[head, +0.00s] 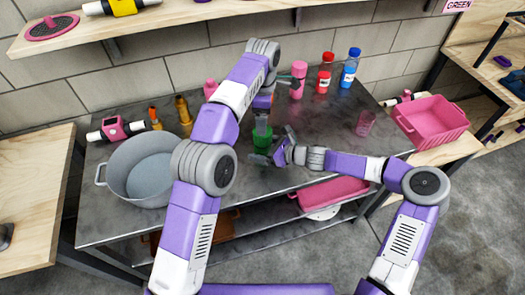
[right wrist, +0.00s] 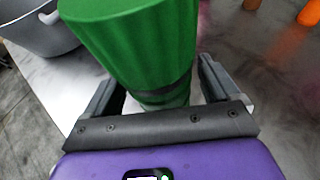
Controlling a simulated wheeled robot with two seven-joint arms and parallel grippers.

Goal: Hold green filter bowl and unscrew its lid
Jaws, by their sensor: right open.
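The green filter bowl (head: 262,137) stands on the dark metal table, in front of my left arm's end. In the right wrist view a green ribbed cylinder (right wrist: 140,45) with a dark band lower down fills the top left and middle. My right gripper (head: 273,148) is open, its fingers on either side of the green body; it also shows in the right wrist view (right wrist: 160,85). Contact cannot be told. My left gripper (head: 264,105) comes down from above over the bowl. Its fingers are mostly hidden, and the lid cannot be made out separately.
A grey pot (head: 140,170) stands on the left of the table. Orange bottles (head: 183,108), a pink bottle (head: 298,80), a red bottle (head: 324,75) and a blue bottle (head: 349,70) stand at the back. A pink crate (head: 432,120) is at the right. The right front tabletop is partly clear.

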